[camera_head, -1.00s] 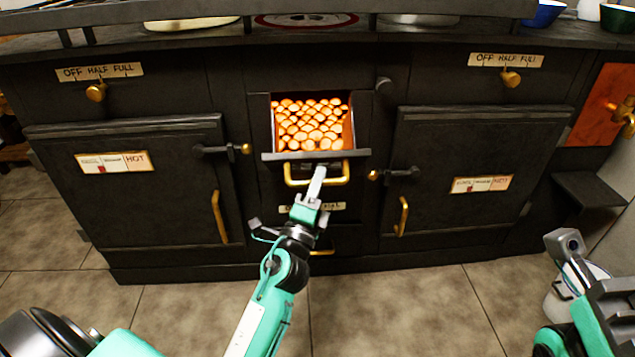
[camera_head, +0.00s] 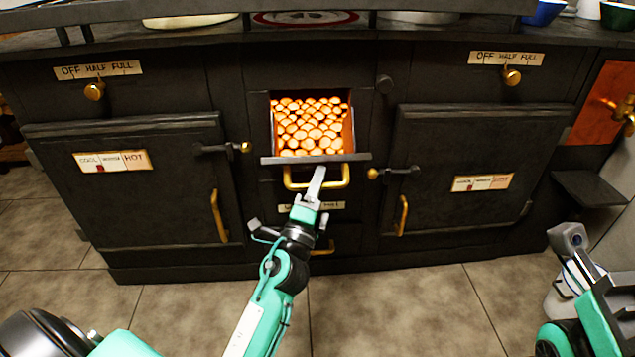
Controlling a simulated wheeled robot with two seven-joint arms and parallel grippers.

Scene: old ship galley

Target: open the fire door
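The fire door (camera_head: 315,158) is in the middle of the black stove front. It is tipped down and outward, with its upper edge towards me, and glowing coals (camera_head: 312,125) show in the opening behind it. Its brass handle (camera_head: 290,181) hangs below that edge. My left gripper (camera_head: 317,180) is at the middle of the handle, its fingers overlapping the lower bar. I see the fingers nearly edge-on, so whether they grip the bar is unclear. My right gripper (camera_head: 572,250) is at the lower right, partly cut off and far from the door; its finger state is unclear.
A left oven door (camera_head: 140,200) and a right oven door (camera_head: 465,145), both shut, flank the fire door. Their latches and brass handles stick out. A small black shelf (camera_head: 590,188) juts out at right. The tiled floor (camera_head: 400,310) in front is clear.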

